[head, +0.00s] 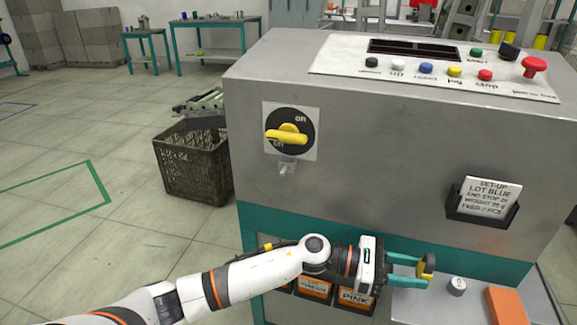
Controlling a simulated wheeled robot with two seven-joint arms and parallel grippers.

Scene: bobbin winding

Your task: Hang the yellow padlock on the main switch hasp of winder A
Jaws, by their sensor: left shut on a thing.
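The main switch (288,134) is a black dial with a yellow handle on a pale plate, on the front of the grey winder. The handle lies roughly level. A small metal hasp (288,166) sticks out just below the plate, with nothing seen hanging on it. My left gripper (426,268) has teal fingers and is shut on the yellow padlock (430,262), right of and below the switch, over the pale ledge. The fingers partly hide the padlock, and its shackle cannot be made out clearly. My right gripper is out of view.
Buttons and a red mushroom knob (534,66) sit on the sloped panel. A sign in a black holder (483,198) is on the front. Labelled bins (314,289), a small grey cylinder (457,286) and an orange block (507,306) are low down. A crate (193,165) stands left.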

